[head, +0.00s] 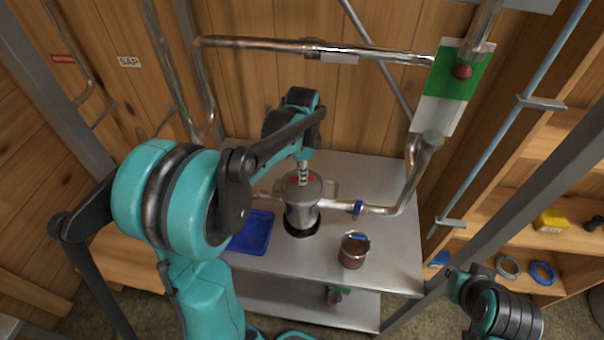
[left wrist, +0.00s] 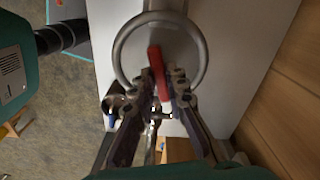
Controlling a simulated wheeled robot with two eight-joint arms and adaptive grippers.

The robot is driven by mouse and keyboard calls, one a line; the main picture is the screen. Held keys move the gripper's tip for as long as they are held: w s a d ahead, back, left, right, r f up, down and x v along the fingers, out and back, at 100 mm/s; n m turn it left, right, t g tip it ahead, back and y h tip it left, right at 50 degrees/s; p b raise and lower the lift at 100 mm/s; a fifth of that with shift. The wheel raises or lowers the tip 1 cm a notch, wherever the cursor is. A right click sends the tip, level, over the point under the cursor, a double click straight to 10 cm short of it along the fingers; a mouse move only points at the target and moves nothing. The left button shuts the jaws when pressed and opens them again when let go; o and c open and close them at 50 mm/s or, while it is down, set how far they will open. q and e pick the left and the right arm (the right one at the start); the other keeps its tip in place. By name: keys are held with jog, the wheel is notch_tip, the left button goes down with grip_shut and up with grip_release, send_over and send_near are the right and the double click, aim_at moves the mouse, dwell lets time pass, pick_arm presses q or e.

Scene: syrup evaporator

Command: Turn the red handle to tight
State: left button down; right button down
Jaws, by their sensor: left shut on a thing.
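The red handle (left wrist: 157,70) is a narrow bar on the round top of a grey metal canister. In the head view the canister (head: 301,213) stands on the metal table, and only bits of red (head: 292,180) show beneath my gripper. My left gripper (head: 303,178) reaches down onto the canister top from above. In the left wrist view my left gripper (left wrist: 163,84) has one finger on each side of the handle's near part and is shut on it. The handle's far end sticks out beyond the fingertips.
A pipe (head: 378,210) joins the canister's right side. A blue tray (head: 252,232) lies to its left and a brown-filled jar (head: 353,250) stands at its front right. A green-white board (head: 447,90) with a red knob hangs behind. The table's right side (head: 400,255) is clear.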

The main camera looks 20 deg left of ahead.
pick_arm(q)
jog(key=shift+m, duration=1)
jog(key=c, duration=1.5)
grip_release()
jog(key=shift+c, duration=0.2)
jog(key=shift+r, duration=0.1)
notch_tip(320, 180, up, 12)
